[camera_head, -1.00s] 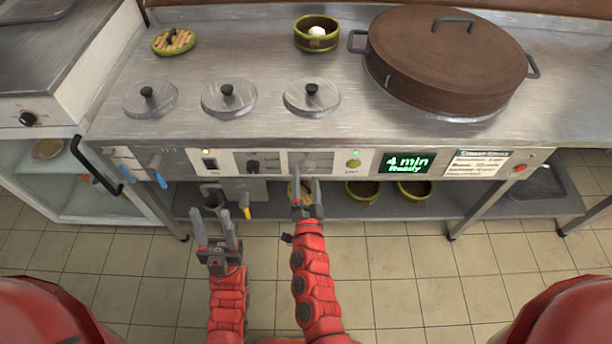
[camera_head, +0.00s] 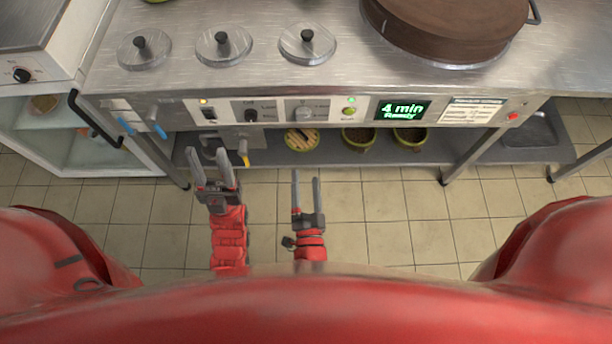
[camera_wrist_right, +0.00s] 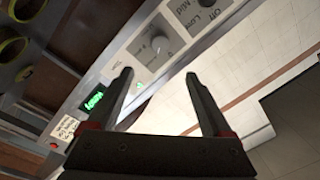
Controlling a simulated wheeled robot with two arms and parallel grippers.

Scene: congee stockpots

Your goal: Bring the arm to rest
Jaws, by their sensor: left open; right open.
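My right gripper (camera_head: 306,192) is open and empty, low in front of the counter, over the floor tiles in the head view. Its two fingers also show spread apart in the right wrist view (camera_wrist_right: 160,82), with the control panel (camera_wrist_right: 150,45) beyond them. My left gripper (camera_head: 212,168) is open and empty to the left of it, fingers pointing toward the counter. Neither gripper touches anything that I can see.
The steel counter (camera_head: 200,75) carries several lidded pots and a large brown-lidded pot (camera_head: 450,25). Its front panel has knobs and a green display (camera_head: 403,110). Bowls and a basket (camera_head: 301,139) sit on the lower shelf. The tiled floor in front is clear.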

